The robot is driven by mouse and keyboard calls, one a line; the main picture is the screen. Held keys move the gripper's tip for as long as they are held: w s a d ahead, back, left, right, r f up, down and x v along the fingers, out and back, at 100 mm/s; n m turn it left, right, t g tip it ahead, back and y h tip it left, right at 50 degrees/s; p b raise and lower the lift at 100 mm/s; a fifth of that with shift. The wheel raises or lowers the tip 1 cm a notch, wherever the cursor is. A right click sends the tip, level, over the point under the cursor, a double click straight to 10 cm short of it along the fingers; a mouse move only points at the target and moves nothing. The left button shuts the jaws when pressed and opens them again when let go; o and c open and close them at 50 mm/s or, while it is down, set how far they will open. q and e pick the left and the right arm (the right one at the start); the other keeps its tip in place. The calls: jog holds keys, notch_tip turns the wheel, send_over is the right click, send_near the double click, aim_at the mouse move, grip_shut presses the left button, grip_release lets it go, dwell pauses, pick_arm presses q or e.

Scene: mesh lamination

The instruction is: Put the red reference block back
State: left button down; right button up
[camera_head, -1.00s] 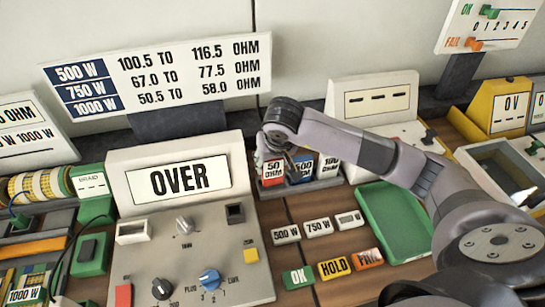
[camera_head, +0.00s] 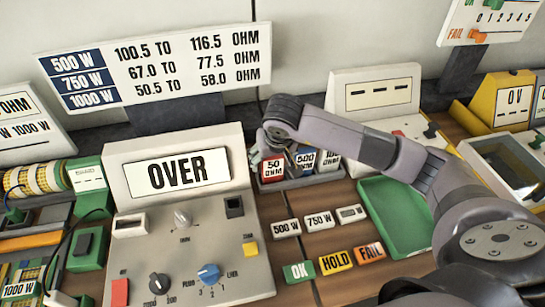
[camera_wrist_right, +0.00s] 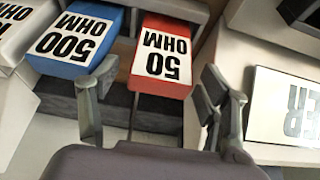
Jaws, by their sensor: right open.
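The red reference block (camera_head: 272,168), labelled 50 OHM, stands in the left end of a grey rack (camera_head: 300,182), beside the blue 500 OHM block (camera_head: 303,160). In the right wrist view the red block (camera_wrist_right: 163,60) lies beyond the fingertips, in line with the gap between them, with the blue block (camera_wrist_right: 78,40) next to it. My right gripper (camera_wrist_right: 155,105) is open and empty, with visible space between its fingers and the red block. In the head view the right gripper is largely hidden behind its own wrist above the rack. My left gripper is not in view.
A meter console (camera_head: 190,235) reading OVER stands close left of the rack. A white block is at the rack's right end. A green tray (camera_head: 395,245) is empty at the right. Several small label tiles (camera_head: 318,221) lie in front.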

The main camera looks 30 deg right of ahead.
jog(key=v, duration=1.2)
dwell(0.3)
